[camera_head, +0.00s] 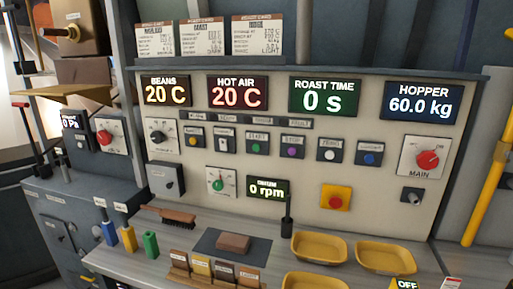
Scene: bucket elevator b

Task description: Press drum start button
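A pale control panel (310,185) fills the middle of the view. Its row of square-mounted buttons holds a yellow (194,140), a white (225,141), a green (257,145), a purple (291,147), another white (330,150) and a blue button (369,155). The small label over the green button seems to read START; most labels are too small to read surely. The drum display (268,189) below reads 0 rpm, beside a green knob (219,182). My gripper is not in view, and nothing covers the buttons.
A red mushroom button on a yellow plate (336,198) and a red MAIN switch (426,159) are on the panel. The counter below holds yellow trays (319,246), a brush (168,215), small coloured holders (128,238) and a dark upright object (287,218). A yellow rail (486,190) stands right.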

